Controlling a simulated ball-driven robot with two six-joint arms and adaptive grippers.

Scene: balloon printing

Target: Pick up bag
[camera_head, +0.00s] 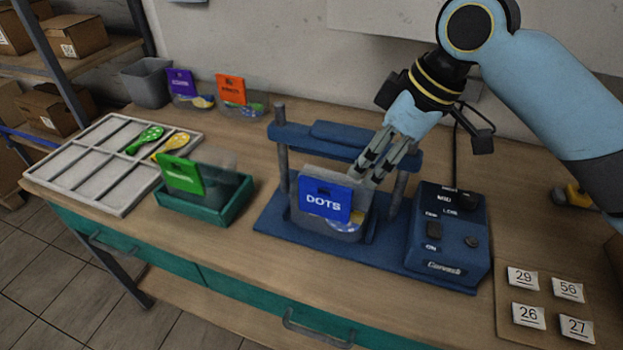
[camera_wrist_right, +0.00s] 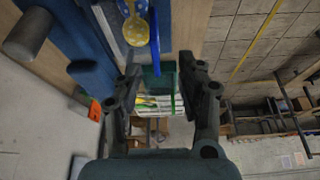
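A clear bag with a blue "DOTS" label (camera_head: 326,199) stands upright in the blue press (camera_head: 270,218). A spotted yellow balloon and a blue-and-white one show through it. In the right wrist view the blue label (camera_wrist_right: 154,36) shows nearly edge-on, beside a dotted yellow balloon (camera_wrist_right: 136,30). My right gripper (camera_head: 367,172) is at the bag's upper right, under the press's crossbar. In the wrist view its two fingers (camera_wrist_right: 158,68) are spread, with nothing clearly held between them. Whether a finger touches the bag cannot be told. My left gripper is not in view.
The press's control box (camera_head: 448,240) stands right of the bag. A green tray (camera_head: 205,215) with a green-labelled bag is to the left, beside a white divided tray (camera_head: 95,175). Bags with purple and orange labels (camera_head: 231,89) stand behind. Number cards (camera_head: 528,316) lie front right.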

